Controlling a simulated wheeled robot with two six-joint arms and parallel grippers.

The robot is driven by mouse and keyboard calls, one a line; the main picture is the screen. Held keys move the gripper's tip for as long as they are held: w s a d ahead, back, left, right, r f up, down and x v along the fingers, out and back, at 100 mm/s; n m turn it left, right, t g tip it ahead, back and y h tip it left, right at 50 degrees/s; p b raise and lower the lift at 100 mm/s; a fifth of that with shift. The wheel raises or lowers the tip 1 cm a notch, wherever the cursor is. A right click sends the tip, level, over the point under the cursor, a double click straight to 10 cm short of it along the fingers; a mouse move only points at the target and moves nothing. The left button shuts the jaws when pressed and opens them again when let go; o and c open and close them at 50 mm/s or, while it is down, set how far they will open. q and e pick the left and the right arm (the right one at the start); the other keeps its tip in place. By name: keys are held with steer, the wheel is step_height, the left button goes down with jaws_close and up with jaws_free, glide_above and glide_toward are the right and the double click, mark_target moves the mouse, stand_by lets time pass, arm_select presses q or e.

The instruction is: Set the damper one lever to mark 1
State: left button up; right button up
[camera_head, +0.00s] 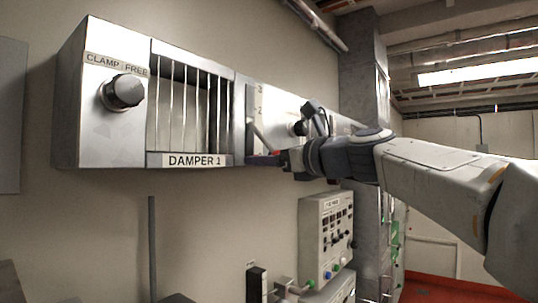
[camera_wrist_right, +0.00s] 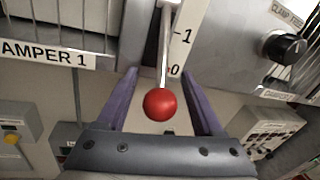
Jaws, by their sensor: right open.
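The damper one lever is a thin metal rod (camera_wrist_right: 165,45) with a red ball knob (camera_wrist_right: 159,105). In the right wrist view the rod comes down beside a white scale (camera_wrist_right: 180,35) showing marks 1 and 0, and the ball hangs below the 0. The exact mark is unclear because the rod slants toward the camera. My right gripper (camera_wrist_right: 160,74) is open, with one purple finger on each side of the lever and gaps showing. The left gripper is out of view.
The DAMPER 1 label (camera_head: 195,160) is under a grille (camera_head: 188,105). A black CLAMP/FREE knob (camera_head: 123,92) is left of it; another knob (camera_wrist_right: 285,46) is on the right panel. A control box with buttons (camera_head: 326,240) hangs below my right arm.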

steer(key=shift+c, duration=0.2)
jaws_close()
steer(key=shift+f, duration=0.1)
stand_by(1.1)
